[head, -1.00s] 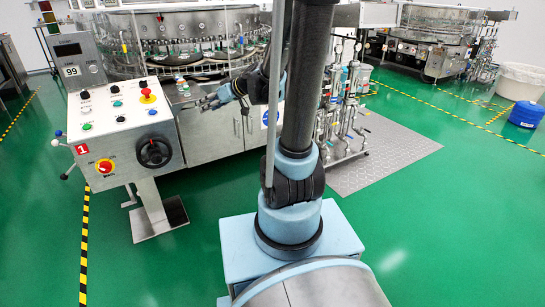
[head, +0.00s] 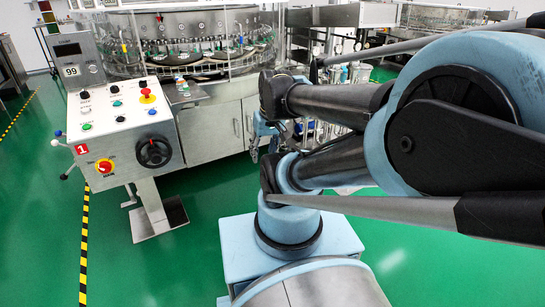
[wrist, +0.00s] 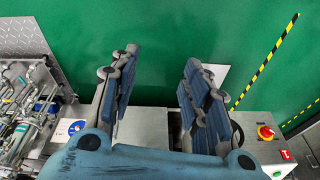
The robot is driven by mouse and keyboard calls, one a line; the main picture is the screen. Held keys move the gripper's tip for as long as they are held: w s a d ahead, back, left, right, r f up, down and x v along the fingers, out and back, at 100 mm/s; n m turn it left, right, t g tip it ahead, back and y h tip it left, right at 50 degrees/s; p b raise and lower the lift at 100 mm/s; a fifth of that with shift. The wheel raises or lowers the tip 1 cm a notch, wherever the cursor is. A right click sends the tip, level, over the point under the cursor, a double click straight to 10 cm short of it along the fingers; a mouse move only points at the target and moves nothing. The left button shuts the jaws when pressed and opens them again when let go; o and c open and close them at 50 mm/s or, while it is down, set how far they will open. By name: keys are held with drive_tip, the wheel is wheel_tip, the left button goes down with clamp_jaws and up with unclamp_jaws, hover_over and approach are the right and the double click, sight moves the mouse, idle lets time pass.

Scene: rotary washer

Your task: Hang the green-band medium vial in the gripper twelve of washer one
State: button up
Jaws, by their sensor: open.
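Washer one (head: 215,120) stands at the left in the head view, with a red "1" label on its control panel. Its round carousel (head: 190,55) with a row of grippers sits behind clear guards; I cannot tell which is gripper twelve. Small items (head: 183,86) stand on the ledge in front of the carousel, too small to identify as vials or to read a band. My gripper (wrist: 160,75) is open and empty in the wrist view, its blue-padded fingers spread over floor and cabinet. In the head view it is partly hidden beside the washer cabinet. No green-band vial can be made out.
The control panel (head: 118,125) on its pedestal juts out front left. A pipe and valve rack (wrist: 25,110) stands at the left in the wrist view. A second machine (head: 440,18) is at the back right. Green floor in front is clear.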

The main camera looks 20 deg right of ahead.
drive_tip(key=s+d, duration=0.1)
drive_tip(key=s+d+f+m+h, duration=0.1)
drive_tip(key=shift+s+d+g, duration=0.25)
drive_tip(key=shift+s+g, duration=0.05)
drive_tip(key=shift+s, duration=0.1)
